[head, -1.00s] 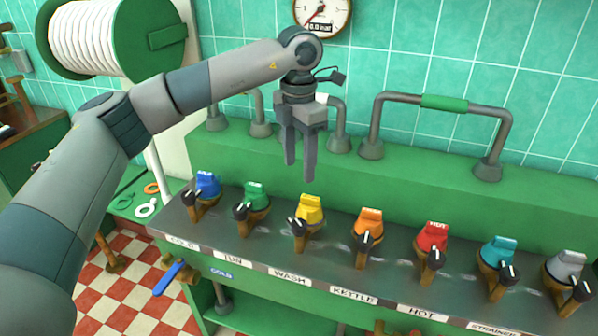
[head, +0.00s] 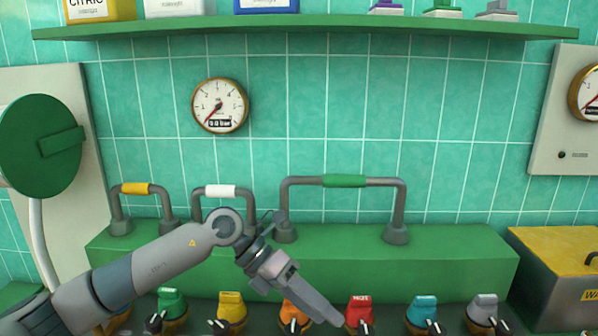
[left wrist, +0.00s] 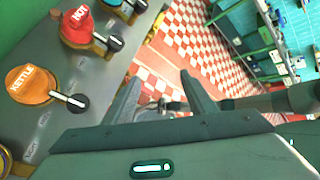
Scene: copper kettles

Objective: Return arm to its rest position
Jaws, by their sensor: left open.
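My left gripper (head: 303,294) hangs in front of the green counter block, its fingers pointing down and right in the head view. It is close to the orange knob (head: 292,318) and the red knob (head: 359,308); whether it touches either cannot be told there. In the left wrist view its two fingers (left wrist: 160,96) stand apart with nothing between them. That view also shows the orange KETTLE knob (left wrist: 29,84) and the red HOT knob (left wrist: 77,24) to the left of the fingers. My right gripper is not in view.
More knobs, green (head: 171,302), yellow (head: 231,307), teal (head: 422,308) and grey (head: 484,307), line the panel. Pipe handles, including a green-gripped one (head: 344,181), rise behind. A shelf (head: 320,44) runs above. A metal box (head: 555,275) stands at right.

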